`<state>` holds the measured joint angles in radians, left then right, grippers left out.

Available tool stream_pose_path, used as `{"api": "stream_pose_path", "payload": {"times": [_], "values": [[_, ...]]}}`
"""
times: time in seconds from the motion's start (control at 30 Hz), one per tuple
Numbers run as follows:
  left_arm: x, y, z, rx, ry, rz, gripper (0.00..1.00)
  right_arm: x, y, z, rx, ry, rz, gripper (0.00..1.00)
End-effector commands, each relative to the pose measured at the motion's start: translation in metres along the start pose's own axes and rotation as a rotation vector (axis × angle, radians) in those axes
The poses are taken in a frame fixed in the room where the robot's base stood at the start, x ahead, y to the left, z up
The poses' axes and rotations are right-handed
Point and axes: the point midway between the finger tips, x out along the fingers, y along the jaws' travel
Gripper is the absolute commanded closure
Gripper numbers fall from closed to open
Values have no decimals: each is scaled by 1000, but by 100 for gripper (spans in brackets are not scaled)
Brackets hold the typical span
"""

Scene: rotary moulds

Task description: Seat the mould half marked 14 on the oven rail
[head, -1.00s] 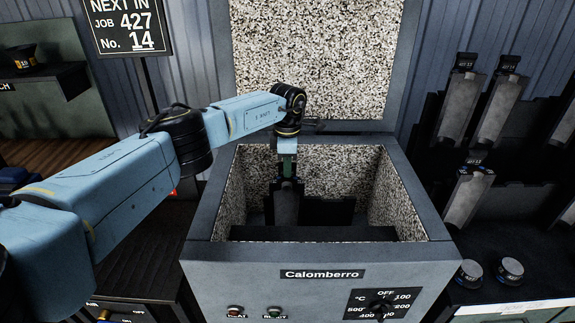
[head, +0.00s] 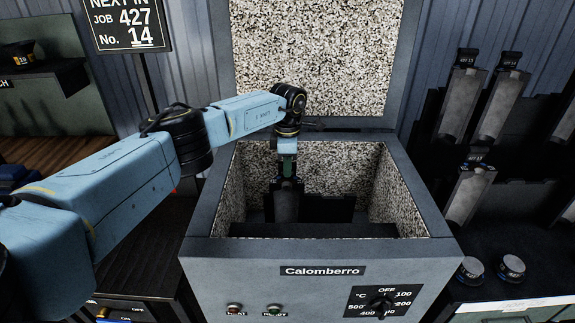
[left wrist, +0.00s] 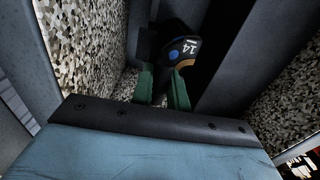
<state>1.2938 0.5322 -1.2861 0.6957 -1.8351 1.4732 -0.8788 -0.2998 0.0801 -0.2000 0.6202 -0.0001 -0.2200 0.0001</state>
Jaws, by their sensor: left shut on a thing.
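My left gripper (head: 287,181) reaches down into the open oven (head: 232,250). Its green fingers (left wrist: 162,90) are shut on the mould half marked 14 (left wrist: 183,48). The mould's dark end shows the number 14, a blue dot and a tan arc. In the head view the grey mould half (head: 285,207) hangs upright below the fingers, inside the oven. A dark plate (head: 328,209) stands just right of it, and a dark bar (head: 325,230) crosses in front. The mould's lower end is hidden, so I cannot tell whether it touches the rail. My right gripper is out of view.
The oven's speckled inner walls (head: 388,195) surround the gripper closely. Its raised lid (head: 312,55) stands behind. A dark rack with several mould halves (head: 502,105) is at the right. A sign (head: 128,24) at the upper left reads job 427, No. 14.

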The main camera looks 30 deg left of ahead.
Motion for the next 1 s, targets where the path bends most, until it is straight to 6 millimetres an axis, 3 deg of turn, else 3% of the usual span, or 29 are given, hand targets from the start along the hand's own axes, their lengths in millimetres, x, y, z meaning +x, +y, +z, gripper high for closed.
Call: {"api": "stream_pose_path", "payload": {"times": [0.47,1.0], "values": [[-6,2,2,0,-8,7,100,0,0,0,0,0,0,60],[0,2,2,0,-8,7,100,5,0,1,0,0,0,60]]}}
